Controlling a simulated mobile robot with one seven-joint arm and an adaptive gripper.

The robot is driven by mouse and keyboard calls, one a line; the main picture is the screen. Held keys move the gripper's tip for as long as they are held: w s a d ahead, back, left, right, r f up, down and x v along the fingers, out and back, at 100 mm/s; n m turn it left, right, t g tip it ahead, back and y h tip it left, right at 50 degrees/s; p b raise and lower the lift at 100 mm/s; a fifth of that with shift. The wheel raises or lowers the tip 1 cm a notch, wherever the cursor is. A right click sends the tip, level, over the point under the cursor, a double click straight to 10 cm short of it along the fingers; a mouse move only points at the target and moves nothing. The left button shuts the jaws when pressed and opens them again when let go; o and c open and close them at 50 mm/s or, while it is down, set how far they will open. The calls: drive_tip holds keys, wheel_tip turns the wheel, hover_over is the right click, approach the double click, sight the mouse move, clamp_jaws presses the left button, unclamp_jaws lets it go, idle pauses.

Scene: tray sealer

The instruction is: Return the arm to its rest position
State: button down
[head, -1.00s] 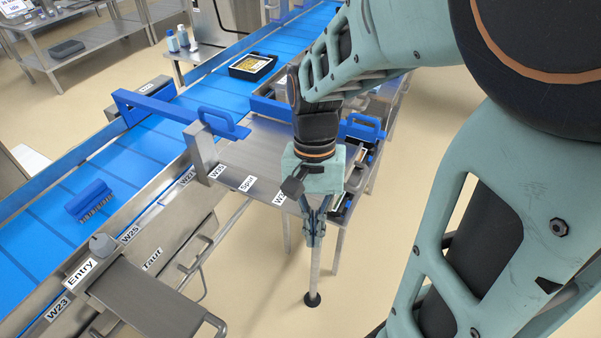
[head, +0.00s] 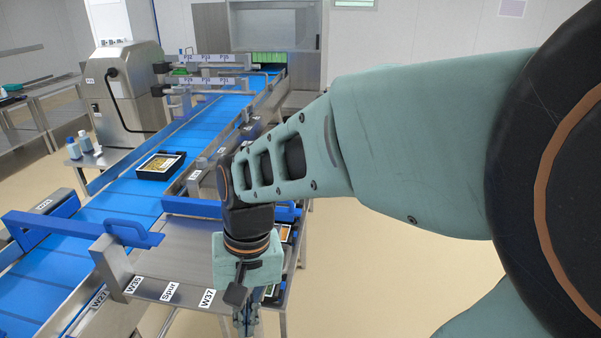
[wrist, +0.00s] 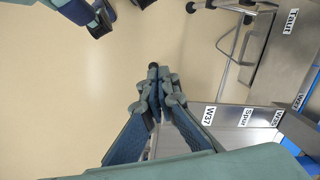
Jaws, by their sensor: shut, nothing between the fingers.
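My gripper (head: 247,318) hangs down from my arm at the lower middle of the head view, in front of the steel side table with the W37 label. In the wrist view my gripper (wrist: 158,95) shows its two fingers meeting at the tips, with nothing held. Beyond the tips in that view there is bare beige floor (wrist: 150,35). My arm reaches in from the right of the head view, bent down at the wrist. The gripper's tips are partly cut off by the lower edge of the head view.
The steel table (head: 185,262) lies just left of and behind my gripper, with a blue guide (head: 132,233) beside it. A black tray (head: 160,165) sits on the blue conveyor (head: 110,200). Trays partly show behind my wrist. Floor (head: 390,285) at right is clear.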

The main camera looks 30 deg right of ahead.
drive_tip(key=d+r+n+t+p, duration=0.1)
drive_tip(key=r+t, duration=0.2)
drive_tip(key=r, duration=0.3)
drive_tip(key=d+r+n+t+h+p, duration=0.1)
drive_tip(key=d+r+n+t+p, duration=0.1)
drive_tip(key=r, duration=0.4)
drive_tip(key=shift+s+r+t, duration=0.2)
drive_tip(key=shift+s+t, duration=0.15)
drive_tip(key=shift+t, duration=0.05)
